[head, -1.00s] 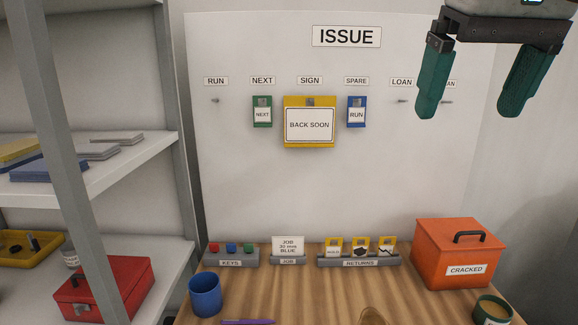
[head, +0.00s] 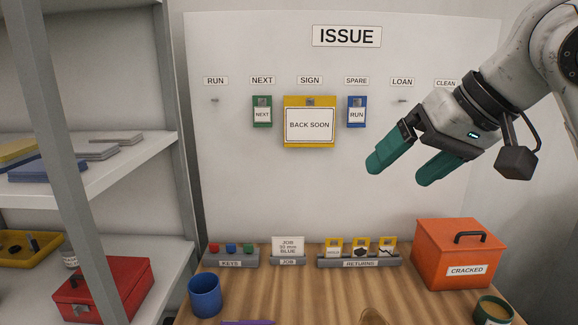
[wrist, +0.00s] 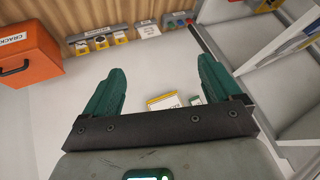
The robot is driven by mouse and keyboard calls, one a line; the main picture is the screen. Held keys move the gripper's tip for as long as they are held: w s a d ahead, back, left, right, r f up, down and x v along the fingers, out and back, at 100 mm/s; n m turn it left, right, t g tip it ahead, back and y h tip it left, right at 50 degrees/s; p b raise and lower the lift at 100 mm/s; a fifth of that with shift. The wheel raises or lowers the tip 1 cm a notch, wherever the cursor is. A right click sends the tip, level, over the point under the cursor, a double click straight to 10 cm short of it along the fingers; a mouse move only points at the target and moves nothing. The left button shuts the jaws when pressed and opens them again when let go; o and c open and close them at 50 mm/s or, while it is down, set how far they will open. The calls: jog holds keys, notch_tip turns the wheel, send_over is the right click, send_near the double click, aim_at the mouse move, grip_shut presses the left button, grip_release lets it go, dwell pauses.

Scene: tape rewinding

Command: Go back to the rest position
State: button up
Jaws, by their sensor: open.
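My gripper (head: 402,170) is at the right of the head view, in front of the board, above and left of the orange CRACKED box. Its two green fingers are spread apart with nothing between them, and they point down and left. In the wrist view the gripper (wrist: 160,82) is also open and empty. The board (head: 250,190) carries a green NEXT tag (head: 262,112), a yellow BACK SOON sign (head: 310,123) and a blue RUN tag (head: 356,112). The hooks under RUN and LOAN are bare. My gripper does not touch anything visible.
The orange CRACKED box (head: 460,255) stands at the back right of the wooden counter (head: 270,290). KEYS, JOB and RETURNS holders line its back edge. A blue cup (head: 205,295) stands front left. A grey shelf unit (head: 150,160) fills the left. The air before the board's middle is free.

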notch_tip(320, 180, down, 19)
jog(key=m+y, duration=0.1)
jog(key=y, duration=0.1)
jog(key=s+d+f+m+h, duration=0.1)
jog(key=s+f, duration=0.2)
jog(key=f, duration=0.5)
jog(key=s+f+m+h, duration=0.1)
jog(key=s+f, duration=0.3)
jog(key=f, duration=0.4)
jog(key=s+d+f+g+h, duration=0.1)
jog(key=s+d+f, duration=0.2)
jog(key=s+f, duration=0.3)
jog(key=s+d+f+g+h, duration=0.2)
jog(key=s+f, duration=0.4)
jog(key=s, duration=0.6)
jog(key=s+d+f+g+h, duration=0.1)
jog(key=s+d+f+h, duration=0.1)
jog(key=s+d+f, duration=0.3)
jog(key=s, duration=0.4)
jog(key=shift+f+g, duration=0.4)
